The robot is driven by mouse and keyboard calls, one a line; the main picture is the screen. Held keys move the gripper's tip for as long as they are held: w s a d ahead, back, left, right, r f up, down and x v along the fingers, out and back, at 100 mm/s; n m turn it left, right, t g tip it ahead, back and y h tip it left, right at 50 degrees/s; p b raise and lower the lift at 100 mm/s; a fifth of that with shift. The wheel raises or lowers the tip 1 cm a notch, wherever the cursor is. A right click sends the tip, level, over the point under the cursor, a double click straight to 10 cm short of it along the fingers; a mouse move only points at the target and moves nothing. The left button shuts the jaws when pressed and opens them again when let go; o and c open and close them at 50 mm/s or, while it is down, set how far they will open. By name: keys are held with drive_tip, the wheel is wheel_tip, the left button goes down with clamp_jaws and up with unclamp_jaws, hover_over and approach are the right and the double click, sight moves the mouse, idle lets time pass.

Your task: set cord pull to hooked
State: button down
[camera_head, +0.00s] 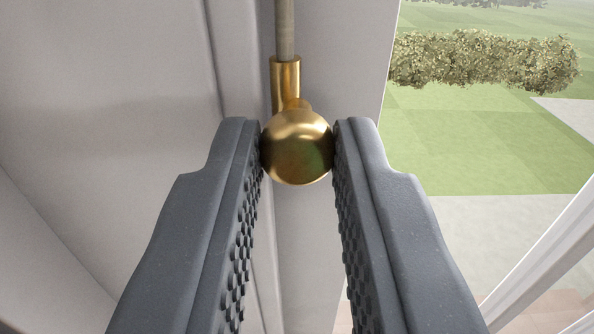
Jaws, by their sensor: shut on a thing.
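The cord pull shows as a round brass knob (297,147) joined to a brass sleeve (286,82), with a grey-beige cord (284,28) running up from the sleeve out of the top of the view. My gripper (297,150) is shut on the knob, one dark grey fingertip touching it on each side. The sleeve sits just above and behind the knob, above my fingertips. The lower part of the sleeve is hidden behind the knob. No hook can be made out in this view.
A pale moulded frame (310,235) stands right behind the knob, with a pale panel (100,90) to the left. To the right is a window opening onto lawn (480,145) and a hedge (485,62). A white bar (545,255) slants across the lower right.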

drive_tip(key=shift+f, duration=0.6)
drive_tip(key=c, duration=1.3)
unclamp_jaws()
drive_tip(key=shift+r, duration=0.1)
drive_tip(key=shift+s, duration=0.1)
